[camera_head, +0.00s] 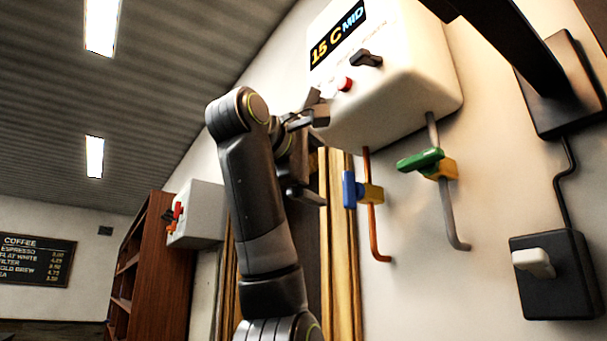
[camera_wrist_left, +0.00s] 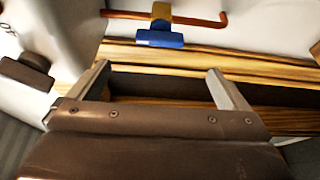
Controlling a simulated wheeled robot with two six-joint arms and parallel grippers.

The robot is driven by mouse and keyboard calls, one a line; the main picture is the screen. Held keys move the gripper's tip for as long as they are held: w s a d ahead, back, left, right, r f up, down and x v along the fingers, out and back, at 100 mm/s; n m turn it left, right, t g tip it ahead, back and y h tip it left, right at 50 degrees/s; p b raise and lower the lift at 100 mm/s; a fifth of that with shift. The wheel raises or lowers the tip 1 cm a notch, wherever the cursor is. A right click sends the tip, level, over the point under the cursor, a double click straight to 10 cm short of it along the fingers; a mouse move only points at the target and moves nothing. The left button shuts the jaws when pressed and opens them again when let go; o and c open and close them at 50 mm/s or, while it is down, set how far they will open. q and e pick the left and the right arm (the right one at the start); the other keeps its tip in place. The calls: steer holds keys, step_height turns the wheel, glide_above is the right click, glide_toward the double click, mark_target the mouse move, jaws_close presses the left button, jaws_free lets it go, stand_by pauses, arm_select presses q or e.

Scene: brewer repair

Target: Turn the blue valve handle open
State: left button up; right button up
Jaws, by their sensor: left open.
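The blue valve handle (camera_head: 349,189) sits on a yellow valve body (camera_head: 373,193) on the copper pipe (camera_head: 373,225) under the white boiler. The handle lies roughly parallel to the pipe. My left gripper (camera_head: 316,155) is open and empty, to the left of the handle and apart from it. In the left wrist view, the blue handle (camera_wrist_left: 160,39) and copper pipe (camera_wrist_left: 195,20) show beyond the open fingers (camera_wrist_left: 158,72), near the top edge. Nothing is between the fingers except the view of the wooden frame behind. My right gripper is not in view.
The white boiler (camera_head: 390,95) has a display, a black knob (camera_head: 366,58) and a red button (camera_head: 344,84). A green handle (camera_head: 420,160) sits crosswise on the grey pipe (camera_head: 450,215) to the right. A black box with a white switch (camera_head: 534,262) is farther right.

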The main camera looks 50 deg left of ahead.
arm_select(q)
steer(key=v, duration=0.3)
steer(key=shift+s+d+b, duration=0.15)
steer(key=shift+s+b, duration=0.2)
